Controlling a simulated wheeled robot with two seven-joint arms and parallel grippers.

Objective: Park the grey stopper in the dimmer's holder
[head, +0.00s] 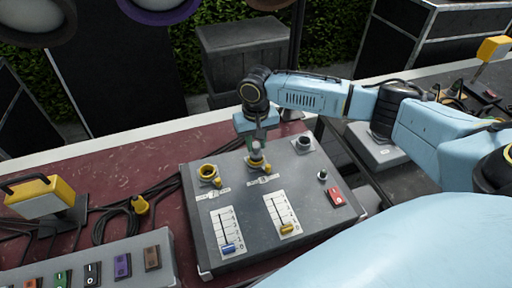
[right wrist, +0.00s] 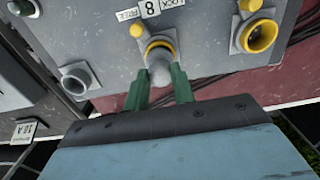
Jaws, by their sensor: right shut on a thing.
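The dimmer is a grey box (head: 232,207) on the dark red table. My right gripper (head: 256,142) is shut on the grey stopper (right wrist: 160,73), its green fingers on either side. The stopper's rounded end is at the middle yellow-ringed socket (right wrist: 157,47); I cannot tell how deep it sits. The grey round holder (head: 303,144) is at the box's back right corner and looks empty; it also shows at left in the right wrist view (right wrist: 78,80). An open yellow-ringed socket (head: 209,173) is at the left. My left gripper is not in view.
Two sliders, blue (head: 230,249) and yellow (head: 289,229), and a red switch (head: 335,195) are on the box's front part. A yellow-and-grey handled device (head: 42,195) and black cables lie at left. A switch panel (head: 100,268) is at the front left.

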